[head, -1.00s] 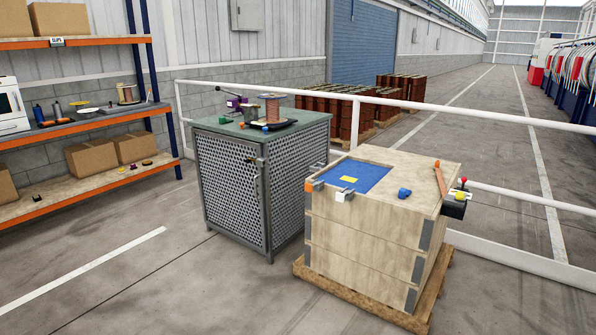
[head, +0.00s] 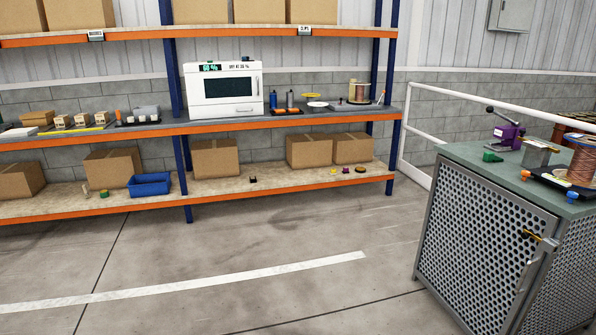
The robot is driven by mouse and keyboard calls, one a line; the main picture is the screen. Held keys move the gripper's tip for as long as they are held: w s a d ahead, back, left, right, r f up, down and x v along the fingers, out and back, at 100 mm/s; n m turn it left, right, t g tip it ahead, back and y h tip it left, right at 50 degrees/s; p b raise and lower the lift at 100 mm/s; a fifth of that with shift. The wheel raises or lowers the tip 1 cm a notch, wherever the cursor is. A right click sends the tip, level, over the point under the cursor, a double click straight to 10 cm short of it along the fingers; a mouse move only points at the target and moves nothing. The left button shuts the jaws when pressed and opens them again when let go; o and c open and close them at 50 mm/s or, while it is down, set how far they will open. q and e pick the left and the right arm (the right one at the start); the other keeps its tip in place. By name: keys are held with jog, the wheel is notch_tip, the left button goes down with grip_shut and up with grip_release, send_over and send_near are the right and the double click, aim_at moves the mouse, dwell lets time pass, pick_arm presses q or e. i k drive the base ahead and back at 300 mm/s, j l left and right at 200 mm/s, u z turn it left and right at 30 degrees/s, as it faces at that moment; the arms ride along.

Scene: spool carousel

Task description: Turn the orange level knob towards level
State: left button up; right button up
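A small orange piece (head: 525,174), which looks like the orange level knob, sits at the left corner of a black base (head: 550,181) on the green-topped cabinet at the right. It is too small to tell which way it is turned. A copper-coloured spool (head: 584,160) stands on the black base, partly cut off by the picture's right edge. A small blue knob (head: 572,195) is at the front of the base. Neither of my grippers is in view.
The cabinet (head: 483,240) has perforated metal sides. A purple lever tool (head: 508,134), a green piece (head: 492,156) and a metal block (head: 540,152) are on its top. Shelving (head: 120,135) with a white oven (head: 222,88) and boxes lines the wall. The floor before it is clear.

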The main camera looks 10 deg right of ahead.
aim_at(525, 173)
jog(key=i+j, duration=0.1)
jog(key=i, duration=0.6)
jog(key=i+z, duration=0.1)
jog(key=i, duration=0.55)
jog(key=i+j, duration=0.2)
jog(key=i, duration=0.5)
jog(key=i+l+z, duration=0.25)
jog(key=i+z, duration=0.6)
jog(key=i, duration=0.3)
jog(key=i+j+z, duration=0.15)
jog(key=i+z, duration=0.3)
jog(key=i, duration=0.15)
jog(key=i+j+z, duration=0.4)
jog(key=i, duration=0.15)
jog(key=i+j+z, duration=0.2)
jog(key=i+z, duration=0.25)
jog(key=i+j+z, duration=0.25)
jog(key=z, duration=0.15)
jog(key=i+j+z, duration=0.25)
jog(key=j+z, duration=0.2)
jog(key=i+j+z, duration=0.2)
jog(key=j+z, duration=0.2)
jog(key=i+j+z, duration=0.1)
jog(key=j+z, duration=0.35)
jog(key=j, duration=0.15)
jog(key=j+z, duration=0.35)
jog(key=j, duration=0.55)
